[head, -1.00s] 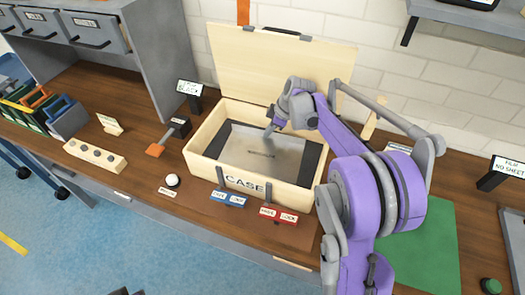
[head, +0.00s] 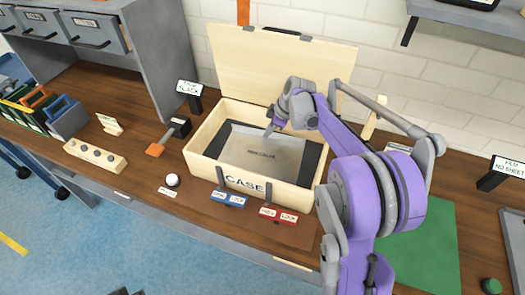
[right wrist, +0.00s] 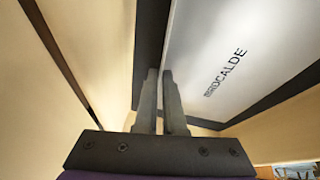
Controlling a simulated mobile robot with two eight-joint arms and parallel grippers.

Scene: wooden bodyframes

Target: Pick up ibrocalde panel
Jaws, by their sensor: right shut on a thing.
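The ibrocalde panel (head: 250,148) is a light grey sheet inside the open wooden case (head: 210,170) in the head view. Dark strips show at both of its sides. In the right wrist view the panel (right wrist: 215,50) stands steeply, its printed name partly readable. My right gripper (right wrist: 160,85) is shut on the panel's edge near the back of the case. In the head view its fingers (head: 271,127) reach down at the panel's far side. A small dark part at the bottom left edge may be my left gripper, too cut off to read.
The case lid (head: 285,65) stands open against the brick wall. Blue (head: 229,200) and red (head: 277,215) labelled blocks and a white knob (head: 172,180) lie in front.

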